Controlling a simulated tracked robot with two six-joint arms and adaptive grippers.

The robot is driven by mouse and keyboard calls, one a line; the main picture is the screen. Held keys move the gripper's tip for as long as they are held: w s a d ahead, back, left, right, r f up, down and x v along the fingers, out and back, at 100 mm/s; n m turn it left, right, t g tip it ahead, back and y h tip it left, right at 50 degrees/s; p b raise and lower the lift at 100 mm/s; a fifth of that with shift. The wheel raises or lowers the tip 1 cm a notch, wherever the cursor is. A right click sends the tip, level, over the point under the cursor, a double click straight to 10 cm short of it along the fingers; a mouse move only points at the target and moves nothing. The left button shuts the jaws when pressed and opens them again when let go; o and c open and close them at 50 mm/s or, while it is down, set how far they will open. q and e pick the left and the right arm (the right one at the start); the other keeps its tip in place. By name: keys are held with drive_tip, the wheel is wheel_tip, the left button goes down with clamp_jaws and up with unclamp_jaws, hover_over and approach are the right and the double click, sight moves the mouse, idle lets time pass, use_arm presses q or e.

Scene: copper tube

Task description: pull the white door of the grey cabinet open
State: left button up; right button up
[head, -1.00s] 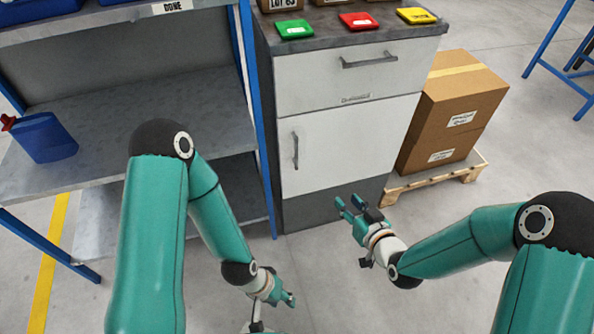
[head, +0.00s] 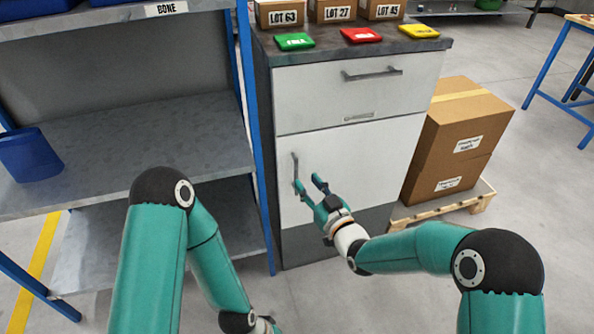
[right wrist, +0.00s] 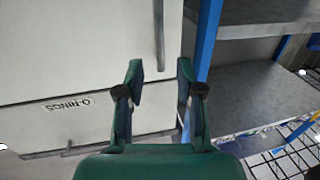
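The grey cabinet (head: 262,110) stands in the middle of the head view. Its white door (head: 375,160) is closed below a white drawer (head: 350,92). The door's vertical bar handle (head: 295,168) is near its left edge. My right gripper (head: 308,184) is open in front of the door, with its fingertips at the lower part of the handle. In the right wrist view the handle (right wrist: 159,35) lies in line with the gap between the open fingers (right wrist: 160,72); contact cannot be told. My left gripper (head: 272,328) is almost wholly cut off by the bottom edge.
A grey shelf (head: 130,125) with blue posts and a blue bin (head: 30,155) stands left of the cabinet. Cardboard boxes (head: 455,150) on a pallet (head: 435,208) stand to its right. Green, red and yellow cards lie on the cabinet top. The floor in front is clear.

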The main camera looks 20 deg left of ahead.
sight(297, 170)
drive_tip(key=b+x, duration=0.1)
drive_tip(key=x, duration=0.6)
clamp_jaws()
idle(0.3)
